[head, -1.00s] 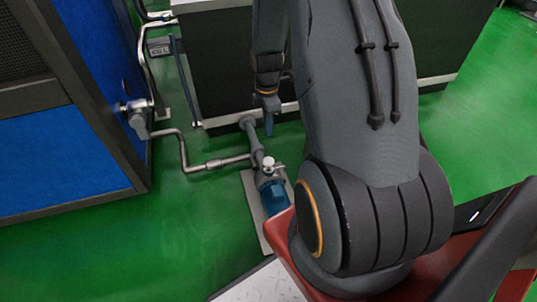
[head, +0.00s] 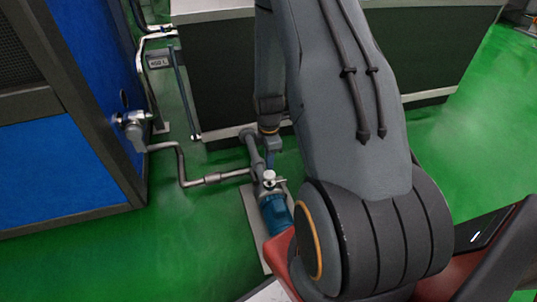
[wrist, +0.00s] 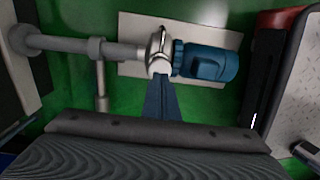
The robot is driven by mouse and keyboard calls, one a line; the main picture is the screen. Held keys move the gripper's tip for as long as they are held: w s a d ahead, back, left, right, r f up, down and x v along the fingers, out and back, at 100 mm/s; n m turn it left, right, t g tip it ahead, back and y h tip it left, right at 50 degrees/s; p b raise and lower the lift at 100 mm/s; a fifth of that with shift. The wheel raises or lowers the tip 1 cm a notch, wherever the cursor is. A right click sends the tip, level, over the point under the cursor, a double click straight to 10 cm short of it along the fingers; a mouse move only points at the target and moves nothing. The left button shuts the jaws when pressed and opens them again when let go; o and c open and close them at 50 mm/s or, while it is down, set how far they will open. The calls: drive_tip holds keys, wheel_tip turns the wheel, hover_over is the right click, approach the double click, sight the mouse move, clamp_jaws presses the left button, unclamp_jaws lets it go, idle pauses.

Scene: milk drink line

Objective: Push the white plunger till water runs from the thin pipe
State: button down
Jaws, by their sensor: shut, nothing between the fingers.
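The white plunger (head: 269,178) is a small round knob on top of the metal head of a pump with a blue motor (head: 276,213). It also shows in the wrist view (wrist: 161,67), with the blue motor (wrist: 212,63) to its right. My gripper (head: 269,160) is shut and empty, with its fingers directly over the plunger. In the wrist view my fingertips (wrist: 161,80) overlap the knob's near edge; I cannot tell whether they touch it. No running water shows. I cannot tell for sure which pipe is the thin one.
The pump stands on a pale plate (head: 251,217) on the green floor. A bent grey pipe (head: 190,183) runs from it to a valve (head: 133,123) on the blue cabinet (head: 70,160). A dark counter (head: 215,80) stands behind. A thick pipe (wrist: 75,45) joins the pump head.

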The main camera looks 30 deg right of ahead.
sight(269, 174)
drive_tip(key=shift+f+b, duration=0.6)
drive_tip(key=shift+f, duration=1)
drive_tip(key=shift+f, duration=0.1)
drive_tip(key=shift+f, duration=1.35)
drive_tip(key=shift+s+f, duration=0.1)
